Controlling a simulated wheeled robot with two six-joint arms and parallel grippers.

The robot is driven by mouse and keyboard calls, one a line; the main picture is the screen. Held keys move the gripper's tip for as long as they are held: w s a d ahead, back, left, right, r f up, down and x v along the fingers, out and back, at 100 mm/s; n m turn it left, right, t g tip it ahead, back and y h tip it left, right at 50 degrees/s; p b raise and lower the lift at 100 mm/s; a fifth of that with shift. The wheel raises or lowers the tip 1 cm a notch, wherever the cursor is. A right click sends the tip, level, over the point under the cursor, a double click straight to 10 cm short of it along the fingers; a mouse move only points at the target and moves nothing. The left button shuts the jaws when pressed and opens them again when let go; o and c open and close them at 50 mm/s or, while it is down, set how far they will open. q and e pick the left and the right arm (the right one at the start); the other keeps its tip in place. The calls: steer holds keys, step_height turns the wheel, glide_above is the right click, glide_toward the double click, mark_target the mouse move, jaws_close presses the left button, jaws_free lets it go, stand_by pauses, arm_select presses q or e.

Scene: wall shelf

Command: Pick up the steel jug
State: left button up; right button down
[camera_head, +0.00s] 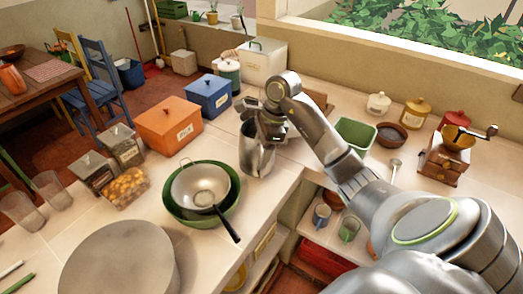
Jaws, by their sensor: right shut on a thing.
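The steel jug (258,160) stands upright on the tiled counter near its inner corner, in the middle of the view. It is a tall grey metal vessel. My right gripper (265,132) is at the jug's top, shut on it. The gripper hides part of the rim. I cannot tell whether the jug's base touches the counter or is slightly above it. My left gripper is not in view.
A green bowl with a steel strainer (200,187) sits close to the jug's left. Orange (169,126) and blue (208,95) boxes stand behind left. A green tray (354,134), brown bowl (390,136) and coffee grinder (447,160) are at right.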

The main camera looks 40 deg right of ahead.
steer(key=shift+r+p, duration=3.5)
steer(key=shift+r, duration=0.4)
steer(key=c, duration=1.1)
jaws_free()
jaws_close()
